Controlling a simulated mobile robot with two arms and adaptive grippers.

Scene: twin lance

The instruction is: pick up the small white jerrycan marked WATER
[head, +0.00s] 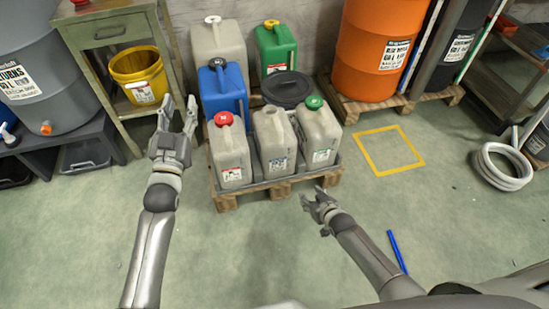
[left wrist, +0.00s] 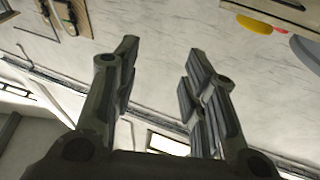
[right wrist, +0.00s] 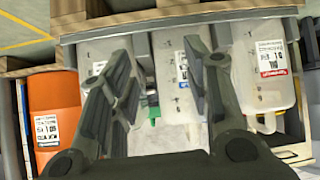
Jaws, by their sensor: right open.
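On a pallet in the head view stand three small off-white jerrycans in a front row: one with a red cap (head: 230,155), an open-necked one with a blue label (head: 273,142), and one with a green cap (head: 318,138). Their label text is too small to read, so I cannot tell which says WATER. In the right wrist view the blue-labelled one (right wrist: 175,75) is in the middle, the red-labelled one (right wrist: 262,80) to the right. My right gripper (head: 321,200) is open and empty, in front of the pallet. My left gripper (head: 179,108) is open, raised left of the pallet.
Behind stand a blue jerrycan (head: 222,92), a taller off-white one (head: 219,43), a green one (head: 276,50) and a dark round container (head: 287,90). The pallet (head: 280,189) edge is low. A blue rod (head: 397,251) lies on the floor. Floor in front is mostly clear.

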